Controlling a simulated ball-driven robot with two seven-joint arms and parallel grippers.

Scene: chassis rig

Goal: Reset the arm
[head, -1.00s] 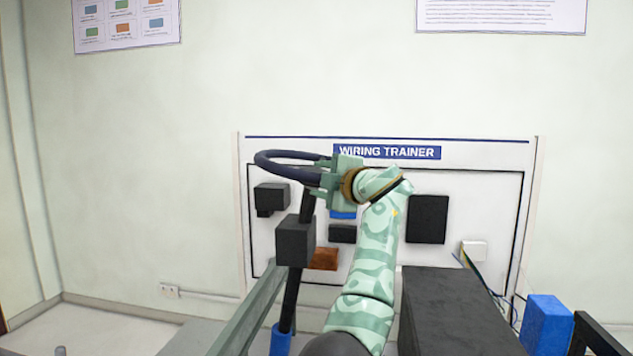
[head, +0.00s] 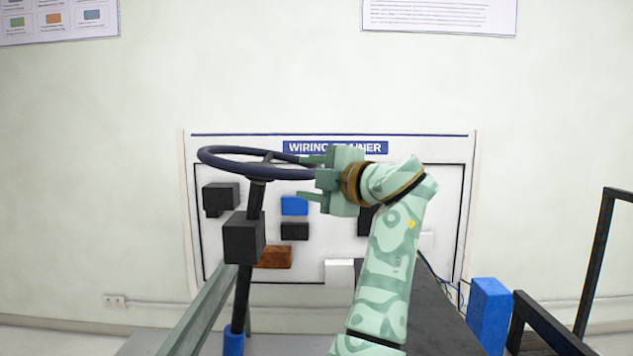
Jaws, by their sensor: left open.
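My left arm, pale green with a darker pattern, rises from the bottom middle and bends left at the wrist. My left gripper (head: 308,178) is open, its two fingers pointing left, one above the other. It is at the right side of a dark blue steering wheel (head: 222,165); the upper finger overlaps the rim in the picture, and I cannot tell whether they touch. The wheel sits on a black slanted column (head: 241,295) with a black box (head: 243,238) on it. My right gripper is not in view.
Behind stands the wiring trainer board (head: 327,272) with black, blue and brown blocks. Green rails (head: 200,312) run at left. A blue block (head: 489,315) and black frame bars (head: 590,265) stand at right. The space above the wheel is clear.

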